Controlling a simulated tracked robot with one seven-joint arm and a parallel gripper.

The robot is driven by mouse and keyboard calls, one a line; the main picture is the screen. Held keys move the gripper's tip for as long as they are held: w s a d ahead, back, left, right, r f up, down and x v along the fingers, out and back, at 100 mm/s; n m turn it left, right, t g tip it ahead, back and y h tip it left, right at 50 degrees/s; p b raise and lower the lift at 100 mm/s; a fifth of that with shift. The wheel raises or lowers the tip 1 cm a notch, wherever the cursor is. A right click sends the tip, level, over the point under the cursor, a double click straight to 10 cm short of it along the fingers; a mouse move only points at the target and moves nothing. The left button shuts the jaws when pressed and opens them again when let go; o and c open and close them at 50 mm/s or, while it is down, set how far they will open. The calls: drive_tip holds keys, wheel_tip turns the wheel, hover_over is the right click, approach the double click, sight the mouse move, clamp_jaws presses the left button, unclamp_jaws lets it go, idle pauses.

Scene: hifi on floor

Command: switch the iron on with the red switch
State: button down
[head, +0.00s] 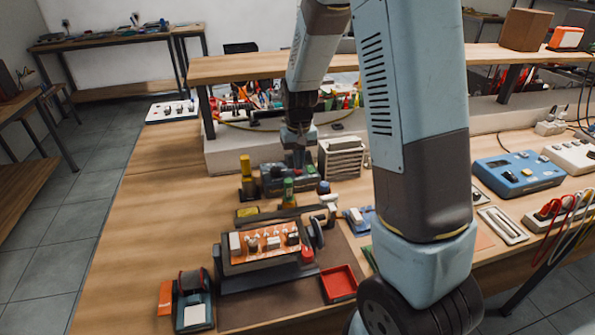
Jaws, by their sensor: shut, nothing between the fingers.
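My gripper (298,160) is shut and empty, pointing down at the back of the bench. Its tips are at or just above a dark grey box with controls (271,179), which looks like the iron's station. I cannot tell whether they touch it. The gripper covers part of the box's face. A small green-topped bottle (288,192) stands in front of the box.
A board holder with an orange circuit board (266,244) stands in front, with a red tray (339,283) to its right. A yellow-topped bottle (246,172) and a blue-capped jar (324,187) flank the box. A raised shelf (240,67) runs behind.

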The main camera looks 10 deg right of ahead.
drive_tip(key=shift+f, duration=0.8)
idle(0.6)
drive_tip(key=shift+r, duration=3.5)
drive_tip(key=s+d+r+t, duration=0.3)
drive_tip(key=s+r, duration=0.9)
drive_tip(key=r, duration=0.2)
drive_tip(key=s+d+r+t, duration=0.1)
drive_tip(key=s+r, duration=0.1)
drive_tip(key=s, duration=0.5)
drive_tip(key=s+d+r+t, duration=0.1)
drive_tip(key=s+r, duration=0.2)
drive_tip(key=s, duration=0.4)
drive_tip(key=shift+t, duration=0.3)
drive_tip(key=shift+r, duration=0.1)
